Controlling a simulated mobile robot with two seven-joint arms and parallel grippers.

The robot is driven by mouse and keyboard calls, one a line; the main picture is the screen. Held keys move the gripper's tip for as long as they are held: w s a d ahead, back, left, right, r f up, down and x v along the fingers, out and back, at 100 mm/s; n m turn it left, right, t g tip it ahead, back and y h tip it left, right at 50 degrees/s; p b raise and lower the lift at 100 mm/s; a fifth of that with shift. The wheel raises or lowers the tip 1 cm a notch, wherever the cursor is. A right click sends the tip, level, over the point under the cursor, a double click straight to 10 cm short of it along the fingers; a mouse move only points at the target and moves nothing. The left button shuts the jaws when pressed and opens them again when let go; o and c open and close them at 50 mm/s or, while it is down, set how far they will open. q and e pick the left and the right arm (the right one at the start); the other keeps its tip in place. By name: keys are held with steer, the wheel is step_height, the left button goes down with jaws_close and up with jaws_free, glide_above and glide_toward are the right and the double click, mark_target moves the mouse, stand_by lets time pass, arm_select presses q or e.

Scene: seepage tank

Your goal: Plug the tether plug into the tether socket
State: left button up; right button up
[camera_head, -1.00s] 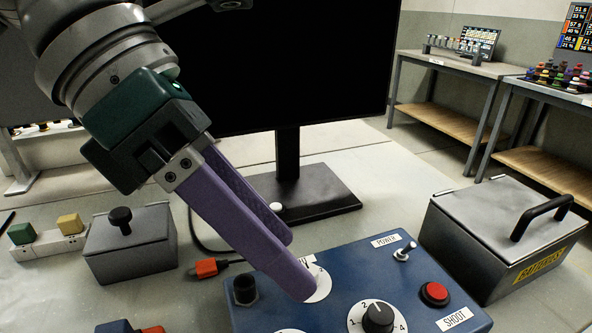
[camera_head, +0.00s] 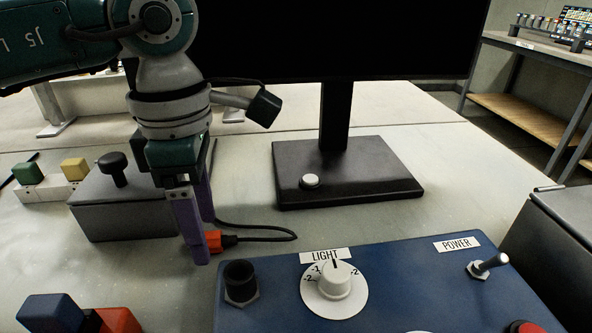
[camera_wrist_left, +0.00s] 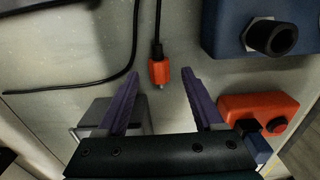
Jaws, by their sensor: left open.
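The tether plug, an orange plug (camera_head: 217,241) on a black cable, lies on the table left of the blue control panel. It also shows in the left wrist view (camera_wrist_left: 158,72). My left gripper (camera_head: 202,240) points down at the plug, open and empty. In the wrist view the plug's front end appears between its purple fingertips (camera_wrist_left: 160,76); I cannot tell the height gap. My right gripper is not in view.
The blue panel (camera_head: 400,275) carries a LIGHT dial (camera_head: 334,280) and a POWER switch (camera_head: 488,264). A grey box with a black knob (camera_head: 120,205) stands close left of the gripper. A monitor stand (camera_head: 345,170) is behind.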

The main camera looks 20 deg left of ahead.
arm_select(q)
steer(key=shift+f, duration=0.75)
steer(key=shift+w, duration=0.1)
jaws_close()
